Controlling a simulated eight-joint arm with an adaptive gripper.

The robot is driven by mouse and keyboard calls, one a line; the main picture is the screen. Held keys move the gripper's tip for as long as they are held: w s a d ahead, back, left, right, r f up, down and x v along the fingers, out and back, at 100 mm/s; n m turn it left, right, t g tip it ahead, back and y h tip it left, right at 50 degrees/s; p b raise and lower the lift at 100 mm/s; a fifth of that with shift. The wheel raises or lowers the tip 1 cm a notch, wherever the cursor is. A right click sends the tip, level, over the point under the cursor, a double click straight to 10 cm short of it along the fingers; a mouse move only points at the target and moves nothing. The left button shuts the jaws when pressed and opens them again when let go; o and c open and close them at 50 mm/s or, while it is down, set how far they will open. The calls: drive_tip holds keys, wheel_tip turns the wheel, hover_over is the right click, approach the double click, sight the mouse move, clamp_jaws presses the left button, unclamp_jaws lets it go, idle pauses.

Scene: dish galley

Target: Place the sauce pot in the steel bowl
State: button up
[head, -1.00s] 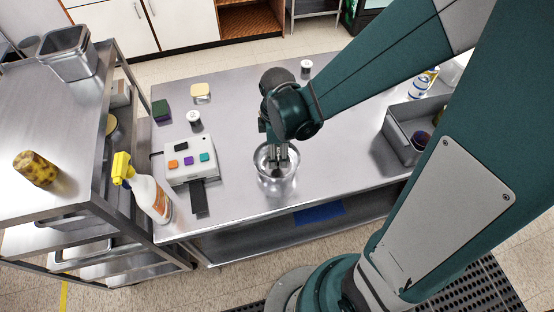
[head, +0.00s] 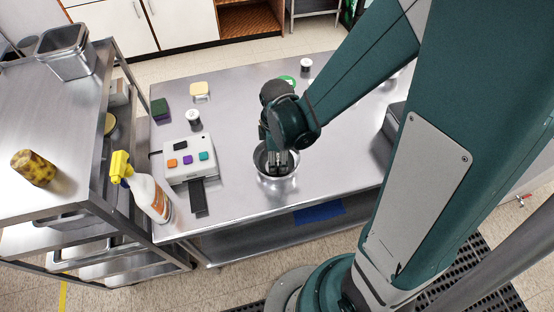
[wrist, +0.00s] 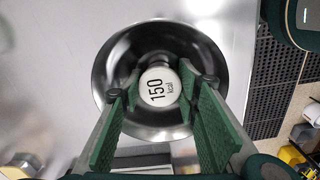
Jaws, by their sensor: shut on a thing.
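The shiny round steel bowl (wrist: 115,70) surrounds the pot in this view. In the head view my gripper (head: 278,168) points down into the steel bowl (head: 293,172) near the table's front edge. The pot is hidden there by the fingers. I cannot tell whether the pot touches the bowl's bottom.
A button box (head: 188,158) and a spray bottle (head: 150,195) stand left of the bowl. Two other white-lidded pots stand at the left (head: 193,118) and back (head: 305,65). A sponge (head: 160,108) lies at back left. A grey bin (head: 394,122) is partly behind my arm.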

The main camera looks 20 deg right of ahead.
drive_tip(key=shift+f, duration=0.15)
drive_tip(key=o, duration=0.6)
drive_tip(key=shift+r, duration=0.2)
drive_tip(key=shift+r+p, duration=0.95)
drive_tip(key=shift+r, duration=5)
drive_tip(key=shift+r, duration=0.1)
drive_tip(key=shift+s+d+r+m+t, duration=1.05)
drive_tip(key=shift+d+r+m+t, duration=0.15)
drive_tip(key=shift+r+m, duration=1.45)
drive_tip(key=shift+s+d+r+m+t, duration=1)
drive_tip(key=shift+d+r+m+t, duration=0.15)
drive_tip(key=shift+r+m, duration=1.5)
drive_tip(key=shift+s+d+r+m+t, duration=1.1)
drive_tip(key=shift+r+m+t, duration=0.15)
drive_tip(key=shift+r+m, duration=1.4)
